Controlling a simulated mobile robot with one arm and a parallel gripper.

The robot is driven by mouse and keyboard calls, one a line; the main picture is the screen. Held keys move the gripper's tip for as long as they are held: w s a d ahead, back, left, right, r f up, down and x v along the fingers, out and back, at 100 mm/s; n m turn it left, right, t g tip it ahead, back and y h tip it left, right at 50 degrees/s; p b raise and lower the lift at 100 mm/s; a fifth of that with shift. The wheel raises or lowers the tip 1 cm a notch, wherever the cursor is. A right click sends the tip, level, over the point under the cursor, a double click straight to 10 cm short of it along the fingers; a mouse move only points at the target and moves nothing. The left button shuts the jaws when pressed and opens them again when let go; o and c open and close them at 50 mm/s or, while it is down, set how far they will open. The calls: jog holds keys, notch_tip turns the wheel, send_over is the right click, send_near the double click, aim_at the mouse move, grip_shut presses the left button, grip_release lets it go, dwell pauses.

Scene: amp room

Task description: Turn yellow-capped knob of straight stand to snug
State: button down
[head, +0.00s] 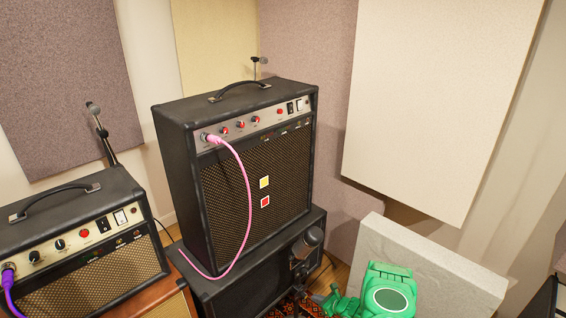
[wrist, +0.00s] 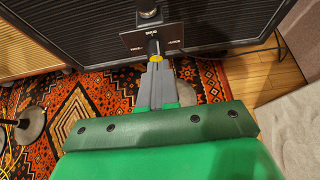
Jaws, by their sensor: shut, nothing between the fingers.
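In the wrist view a small yellow cap (wrist: 155,58) shows just beyond my fingertips, at the foot of a dark upright part (wrist: 153,44) that looks like the stand. My gripper (wrist: 155,70) is shut, its grey fingers together and pointing at the yellow cap. The fingertips overlap the cap's near edge in the picture; I cannot tell whether they touch it. In the head view a dark microphone (head: 312,237) stands before the lower cabinet; the yellow cap does not show there. My green arm (head: 388,292) is at the bottom right, its fingertips hidden.
A tall amp (head: 250,170) with a pink cable (head: 246,190) stands on a black cabinet (head: 250,285). A smaller amp (head: 80,240) is at left. A pale panel (head: 430,265) leans close to my arm. A patterned rug (wrist: 85,100) and a round base (wrist: 31,124) lie below.

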jog(key=shift+w+a, duration=1.45)
jog(key=shift+a, duration=0.1)
jog(key=shift+s+a+f, duration=0.1)
jog(key=shift+s+a, duration=0.15)
jog(key=shift+r, duration=0.2)
jog(key=shift+r, duration=0.25)
jog(key=s+d, duration=0.4)
jog(key=shift+s+d, duration=0.15)
dwell(0.5)
